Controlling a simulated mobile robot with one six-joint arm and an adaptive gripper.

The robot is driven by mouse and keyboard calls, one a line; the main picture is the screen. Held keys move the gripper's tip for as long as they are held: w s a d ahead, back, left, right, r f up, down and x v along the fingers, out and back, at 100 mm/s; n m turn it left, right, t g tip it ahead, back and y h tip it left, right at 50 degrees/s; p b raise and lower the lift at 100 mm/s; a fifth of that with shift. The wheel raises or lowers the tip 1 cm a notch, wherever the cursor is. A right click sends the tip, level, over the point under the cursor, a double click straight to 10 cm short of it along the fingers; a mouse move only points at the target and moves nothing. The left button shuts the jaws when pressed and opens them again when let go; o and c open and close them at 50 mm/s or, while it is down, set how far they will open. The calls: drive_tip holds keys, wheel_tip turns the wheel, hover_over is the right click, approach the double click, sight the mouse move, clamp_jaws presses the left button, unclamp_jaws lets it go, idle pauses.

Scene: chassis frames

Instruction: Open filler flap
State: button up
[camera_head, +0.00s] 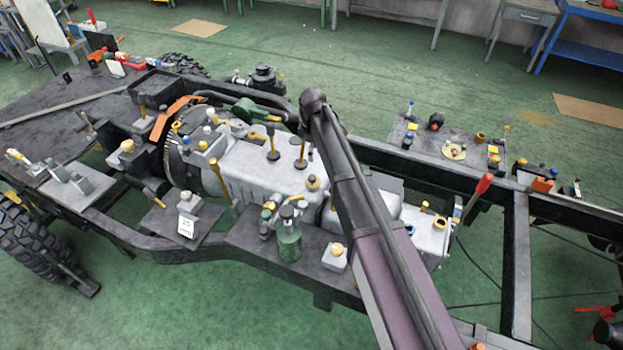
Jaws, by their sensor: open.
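I cannot clearly pick out a filler flap. A grey engine and gearbox block (262,165) sits in the middle of a dark chassis frame (385,160), with several small caps, knobs and levers on it. A dark panel (433,143) behind the frame on the right carries a round pale disc (453,152) and small coloured fittings. My arm rises from the bottom right to a dark joint above the block and hides part of the block and frame. My gripper is not visible past that joint.
A green bottle-like part (289,240) and a white capped box (334,257) stand on the near side plate. A red-tipped lever (483,184) sticks up on the right. A tyre (30,240) is at the left. Green floor is open in front; workbenches (590,30) stand behind.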

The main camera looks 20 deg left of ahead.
sight(312, 177)
drive_tip(key=shift+f+b, duration=5.55)
drive_tip(key=shift+f, duration=0.3)
drive_tip(key=shift+c, duration=0.2)
clamp_jaws()
